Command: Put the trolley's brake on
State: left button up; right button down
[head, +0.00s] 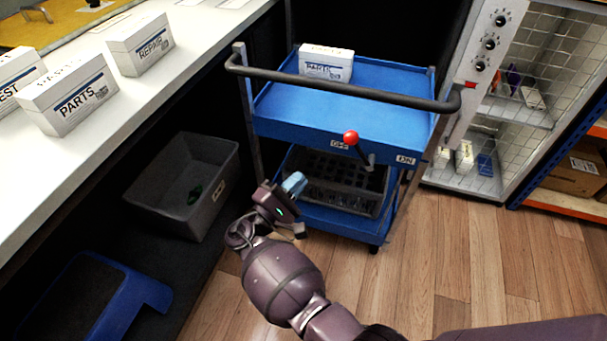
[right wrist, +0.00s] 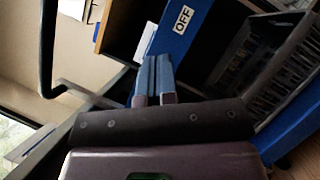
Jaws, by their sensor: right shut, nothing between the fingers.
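The blue trolley (head: 390,120) has a dark push handle (head: 345,88) across its near side. On its near edge is a brake lever with a red knob (head: 351,137). The lever leans up and left from its pivot, toward the OFF label (head: 338,144). The ON label (head: 405,160) is to the right of the pivot. My right gripper (head: 295,183) is shut and empty, below and left of the knob. In the right wrist view its blue fingers (right wrist: 153,80) are together, just left of the OFF label (right wrist: 183,18); the knob is not visible there. My left gripper is not in view.
A PARTS box (head: 326,63) stands on the trolley's top shelf and a dark crate (head: 335,180) on its lower shelf. A white counter (head: 110,95) with boxes runs along the left, with a grey bin (head: 158,196) beneath. A cabinet (head: 545,55) stands right. Wooden floor (head: 480,255) is clear.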

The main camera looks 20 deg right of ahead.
pick_arm(q)
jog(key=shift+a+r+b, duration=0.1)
jog(key=shift+b, duration=0.25)
pick_arm(e)
jog(key=w+d+r, duration=0.3)
jog(key=d+r, duration=0.1)
jog(key=d, duration=0.5)
jog(key=shift+w+d+r, duration=0.15)
jog(key=shift+d, duration=0.25)
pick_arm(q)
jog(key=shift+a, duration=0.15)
pick_arm(e)
jog(key=shift+d, duration=0.1)
